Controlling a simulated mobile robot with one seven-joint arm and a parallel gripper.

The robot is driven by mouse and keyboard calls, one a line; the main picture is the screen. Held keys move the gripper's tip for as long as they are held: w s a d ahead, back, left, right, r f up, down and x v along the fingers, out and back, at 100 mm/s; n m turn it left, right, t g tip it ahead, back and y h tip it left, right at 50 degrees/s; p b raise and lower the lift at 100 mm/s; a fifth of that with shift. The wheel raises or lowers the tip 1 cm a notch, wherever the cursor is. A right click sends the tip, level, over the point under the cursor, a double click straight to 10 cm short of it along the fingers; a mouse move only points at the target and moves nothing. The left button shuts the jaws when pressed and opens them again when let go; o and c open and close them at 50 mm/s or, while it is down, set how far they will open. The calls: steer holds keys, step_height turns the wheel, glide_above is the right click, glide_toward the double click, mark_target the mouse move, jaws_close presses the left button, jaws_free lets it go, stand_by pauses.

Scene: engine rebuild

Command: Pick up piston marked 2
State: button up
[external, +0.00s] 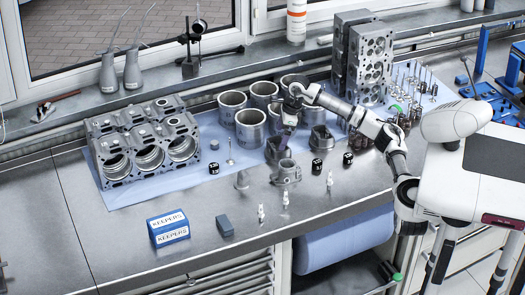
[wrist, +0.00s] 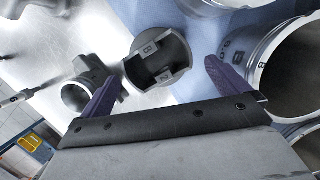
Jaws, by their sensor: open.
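My gripper (external: 287,143) is open, its purple fingers pointing down over the group of pistons on the bench. In the wrist view, a grey hollow piston (wrist: 175,76) shows between and beyond the two fingers (wrist: 165,72). Another grey piston-like part (external: 286,174) stands in front, and another (external: 320,140) stands to the right. I cannot tell which bears the 2. Nothing is held.
Several cylinder liners (external: 250,128) stand behind the pistons; one large liner (wrist: 262,72) is close by the right finger. An engine block (external: 143,142) is at left, cylinder heads (external: 369,65) behind. Black cubes (external: 317,167), spark plugs (external: 261,214) and KEEPERS boxes (external: 168,228) are in front.

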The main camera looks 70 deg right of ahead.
mark_target(277, 148)
steer(key=shift+a+p+x, duration=0.15)
steer(key=shift+p+x, duration=0.4)
steer(key=shift+x, duration=1.05)
steer(key=shift+a+p+x, duration=0.1)
steer(key=shift+p+x, duration=0.4)
steer(key=shift+x, duration=1.15)
steer(key=c, duration=0.9)
steer(key=shift+r, duration=0.1)
steer(key=shift+c, duration=0.9)
steer(key=shift+r, duration=0.1)
